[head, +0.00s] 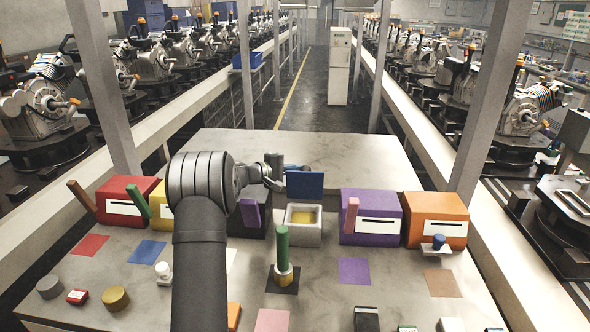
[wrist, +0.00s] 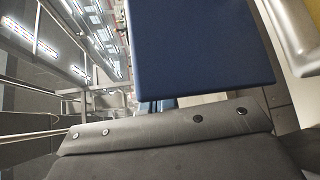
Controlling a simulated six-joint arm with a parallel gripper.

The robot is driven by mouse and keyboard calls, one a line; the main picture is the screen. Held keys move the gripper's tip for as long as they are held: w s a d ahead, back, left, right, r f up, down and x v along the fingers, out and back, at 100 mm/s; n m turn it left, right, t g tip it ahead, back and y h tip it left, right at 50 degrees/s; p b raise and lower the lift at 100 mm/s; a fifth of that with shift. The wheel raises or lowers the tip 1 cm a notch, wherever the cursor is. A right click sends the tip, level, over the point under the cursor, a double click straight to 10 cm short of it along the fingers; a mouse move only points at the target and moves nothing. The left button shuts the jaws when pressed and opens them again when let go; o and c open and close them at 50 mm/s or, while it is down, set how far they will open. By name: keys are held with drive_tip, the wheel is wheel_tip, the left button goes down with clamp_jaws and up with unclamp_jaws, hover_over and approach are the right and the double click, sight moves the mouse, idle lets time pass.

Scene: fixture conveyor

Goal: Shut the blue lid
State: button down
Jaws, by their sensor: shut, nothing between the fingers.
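The blue lid (head: 305,185) stands upright, open, at the back edge of a light grey box (head: 303,238) with a yellow inside. In the wrist view the lid (wrist: 200,45) fills the upper middle as a large blue panel, and the box's pale rim (wrist: 290,40) shows at the right. My gripper (head: 290,168) is shut and empty, at the upper left of the lid. Its fingertips are partly hidden near the lid's left edge; whether they touch the lid I cannot tell.
A purple box (head: 371,225) and an orange box (head: 437,232) stand right of the grey box. Red (head: 119,212), yellow and black boxes stand left, partly behind my arm. A green peg (head: 282,248) stands in front of the grey box. The table behind the lid (head: 360,160) is clear.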

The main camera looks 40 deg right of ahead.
sight(291, 176)
drive_tip(key=shift+s+a+r, duration=0.15)
drive_tip(key=shift+s+a, duration=1.55)
drive_tip(key=shift+s, duration=0.05)
